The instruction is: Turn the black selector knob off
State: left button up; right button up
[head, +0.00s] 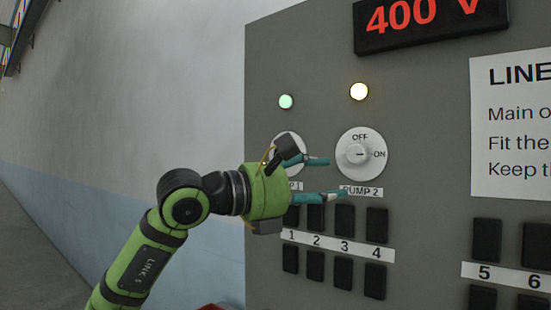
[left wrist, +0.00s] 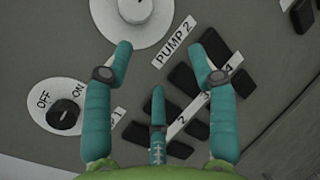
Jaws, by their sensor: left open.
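The black selector knob (left wrist: 64,112) sits on a white round dial marked OFF and ON, at the lower left in the left wrist view. My left gripper has teal fingers and is open and empty, in front of the panel between the PUMP 1 and PUMP 2 dials. In the left wrist view its fingers (left wrist: 163,52) spread apart, with the black knob outside them to the left. My right gripper is not in view.
A white knob (head: 357,154) on the PUMP 2 dial points toward ON, right of my gripper. Black switches (head: 345,220) fill rows below. A green lamp (head: 286,102), a pale yellow lamp (head: 359,91), a 400 V display (head: 430,20) and a notice (head: 510,130) are on the panel.

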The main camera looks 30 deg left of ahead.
aim_at(274, 154)
pick_arm(q)
jog(key=s+a+r+n+t+y, duration=0.1)
jog(key=s+a+r+n+y, duration=0.1)
jog(key=a+y, duration=0.3)
jog(key=s+a+r+n+t+y, duration=0.1)
jog(key=a+r+n+y, duration=0.15)
jog(key=a, duration=0.45)
jog(key=shift+m, duration=0.35)
jog(key=w+p, duration=0.2)
jog(key=w, duration=0.1)
jog(key=w+p, duration=0.1)
jog(key=w, duration=0.3)
jog(key=shift+d+r+p, duration=0.15)
jog(key=shift+r+p, duration=0.05)
jog(key=shift+p, duration=0.15)
jog(key=c, duration=1.1)
